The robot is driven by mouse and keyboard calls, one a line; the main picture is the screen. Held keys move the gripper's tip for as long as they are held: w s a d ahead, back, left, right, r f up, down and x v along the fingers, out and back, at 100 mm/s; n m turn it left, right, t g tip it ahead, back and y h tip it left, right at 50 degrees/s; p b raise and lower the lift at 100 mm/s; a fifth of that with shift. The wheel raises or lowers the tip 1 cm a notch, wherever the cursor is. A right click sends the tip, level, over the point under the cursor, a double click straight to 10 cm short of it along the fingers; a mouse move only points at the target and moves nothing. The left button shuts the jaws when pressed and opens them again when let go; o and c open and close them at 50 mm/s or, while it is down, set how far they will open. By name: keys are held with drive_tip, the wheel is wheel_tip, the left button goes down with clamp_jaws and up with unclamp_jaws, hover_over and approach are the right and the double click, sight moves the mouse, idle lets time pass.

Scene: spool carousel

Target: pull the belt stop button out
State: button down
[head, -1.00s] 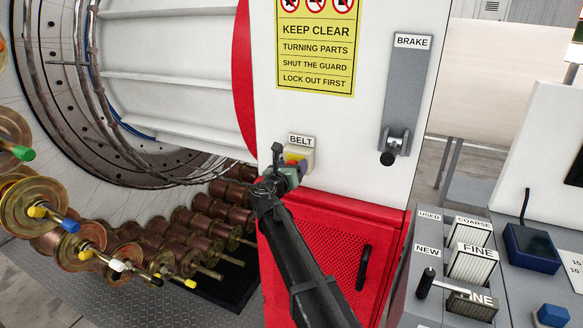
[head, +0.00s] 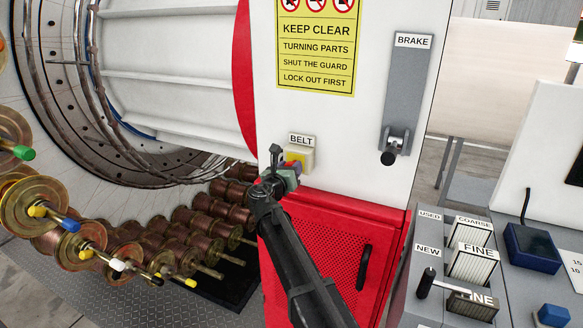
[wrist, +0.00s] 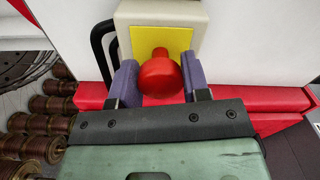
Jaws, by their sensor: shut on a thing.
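The belt stop button is a red mushroom knob (wrist: 160,76) on a short red stem, standing out from a yellow plate (wrist: 177,38) on a cream box (wrist: 128,18). In the head view the box (head: 309,157) sits on the white panel under the BELT label (head: 301,140), and the button is mostly hidden by my gripper (head: 287,172). In the wrist view my gripper (wrist: 156,84) has its purple finger pads either side of the red knob, shut on it.
The BRAKE lever (head: 394,147) is to the right on the same panel. A red mesh guard (head: 318,240) with a black handle (head: 365,267) is below. Copper spools (head: 187,240) are at the left. A grey bench with card slots (head: 470,266) is at the right.

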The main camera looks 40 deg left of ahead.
drive_tip(key=c, duration=0.6)
unclamp_jaws()
drive_tip(key=shift+s, duration=0.1)
drive_tip(key=v, duration=1.1)
drive_tip(key=shift+f, duration=0.1)
